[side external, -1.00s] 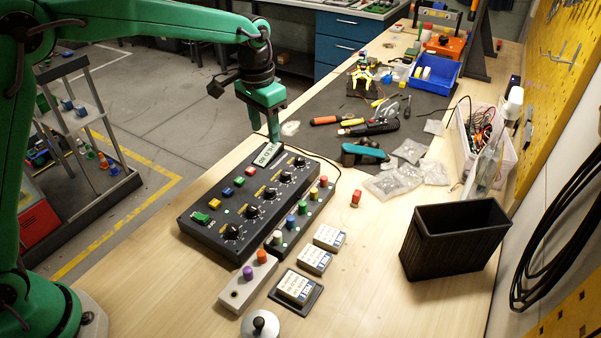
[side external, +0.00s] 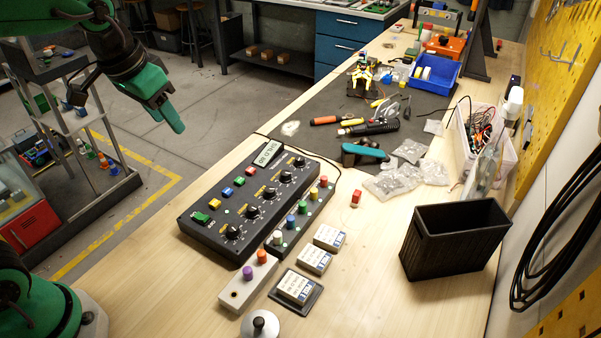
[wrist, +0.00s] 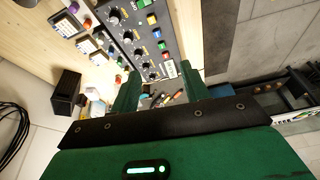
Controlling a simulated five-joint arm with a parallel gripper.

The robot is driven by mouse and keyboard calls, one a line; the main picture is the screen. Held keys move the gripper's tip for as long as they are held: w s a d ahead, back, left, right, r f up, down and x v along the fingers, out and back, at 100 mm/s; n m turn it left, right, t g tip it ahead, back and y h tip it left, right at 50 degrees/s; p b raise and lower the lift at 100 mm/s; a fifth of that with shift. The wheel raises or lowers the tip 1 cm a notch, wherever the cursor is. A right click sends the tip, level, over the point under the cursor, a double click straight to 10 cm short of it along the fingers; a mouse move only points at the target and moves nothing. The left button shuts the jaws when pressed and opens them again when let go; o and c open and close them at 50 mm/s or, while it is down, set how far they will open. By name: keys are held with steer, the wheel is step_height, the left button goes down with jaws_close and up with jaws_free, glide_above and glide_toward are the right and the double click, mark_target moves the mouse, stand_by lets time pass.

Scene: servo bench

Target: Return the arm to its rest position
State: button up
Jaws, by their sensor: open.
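My gripper (side external: 168,112) is green with a dark wrist section. In the side external view it hangs in the air at the upper left, tilted, out past the bench's left edge and clear of the control box. In the wrist view its two green fingers (wrist: 158,92) stand apart with nothing between them. The black control box (side external: 262,205) lies on the bench with its knobs and coloured buttons, and it also shows in the wrist view (wrist: 150,30).
The wooden bench (side external: 370,270) holds a black bin (side external: 455,240), labelled blocks (side external: 297,287), a grey peg strip (side external: 248,284) and a dark mat with tools (side external: 375,127). A shelf cart (side external: 85,120) stands on the floor at left, behind my arm. Open floor lies between cart and bench.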

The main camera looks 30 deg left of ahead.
steer(key=s+a+f+n+t, duration=0.1)
steer(key=s+a+f, duration=0.1)
steer(key=s, duration=0.9)
steer(key=shift+s+a+f+t, duration=0.2)
steer(key=shift+a+f+t, duration=0.15)
steer(key=shift+f+t, duration=0.1)
steer(key=shift+c, duration=0.5)
stand_by(1.1)
